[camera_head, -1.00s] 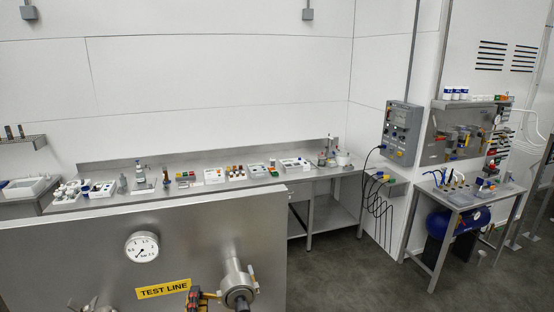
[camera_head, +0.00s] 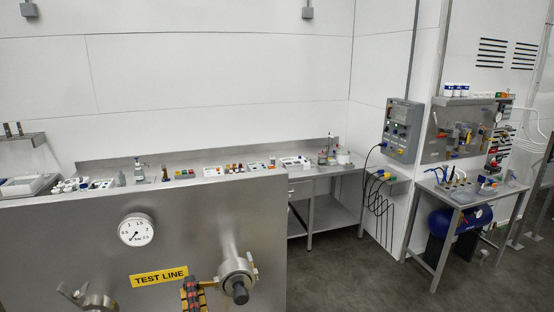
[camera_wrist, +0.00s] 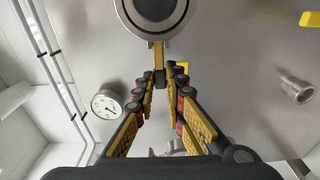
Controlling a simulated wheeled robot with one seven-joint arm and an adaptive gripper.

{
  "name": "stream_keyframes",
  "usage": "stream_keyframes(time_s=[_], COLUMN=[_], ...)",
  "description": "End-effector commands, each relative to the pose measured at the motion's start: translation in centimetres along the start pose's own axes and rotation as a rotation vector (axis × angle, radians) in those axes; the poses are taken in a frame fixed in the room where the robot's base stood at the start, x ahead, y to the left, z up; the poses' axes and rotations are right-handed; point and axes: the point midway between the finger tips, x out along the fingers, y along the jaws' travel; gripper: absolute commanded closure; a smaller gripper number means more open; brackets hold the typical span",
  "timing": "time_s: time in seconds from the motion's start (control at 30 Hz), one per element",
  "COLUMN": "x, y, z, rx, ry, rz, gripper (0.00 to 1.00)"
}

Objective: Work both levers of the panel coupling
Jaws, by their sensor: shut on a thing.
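The panel coupling (camera_head: 236,270) is a round metal fitting with a dark central end, on the steel panel right of the TEST LINE label. A yellowish lever (camera_head: 254,262) shows at its right side. My gripper (camera_head: 203,291), black, orange and red, is at the coupling's lower left. In the wrist view the coupling (camera_wrist: 153,12) is at the top, partly cut off. The other lever, a brass-yellow bar (camera_wrist: 158,54), runs from it down to my gripper (camera_wrist: 160,78), whose fingertips are closed on its end. The fingertips partly hide the grip.
The steel panel (camera_head: 60,240) carries a pressure gauge (camera_head: 136,229) and the yellow TEST LINE label (camera_head: 159,276). Another metal fitting with a handle (camera_head: 90,298) is at lower left. A bench (camera_head: 325,172) stands behind; open floor lies to the right.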

Motion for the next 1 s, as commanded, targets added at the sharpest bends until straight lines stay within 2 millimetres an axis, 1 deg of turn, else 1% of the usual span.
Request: stream_keyframes(time_s=[0.03, 0.23, 0.57, 0.83, 1.0], x=[-0.06, -0.36, -0.41, -0.48, -0.51], y=[-0.34, -0.20, -0.04, -0.32, 0.00], z=[0.17, 0.15, 0.07, 0.18, 0.03], rx=[0.002, -0.001, -0.003, 0.003, 0.002], ry=[0.012, 0.057, 0.065, 0.103, 0.113], rz=[0.002, 0.001, -0.001, 0.002, 0.000], gripper=[1.00, 1.00, 1.00, 1.00, 1.00])
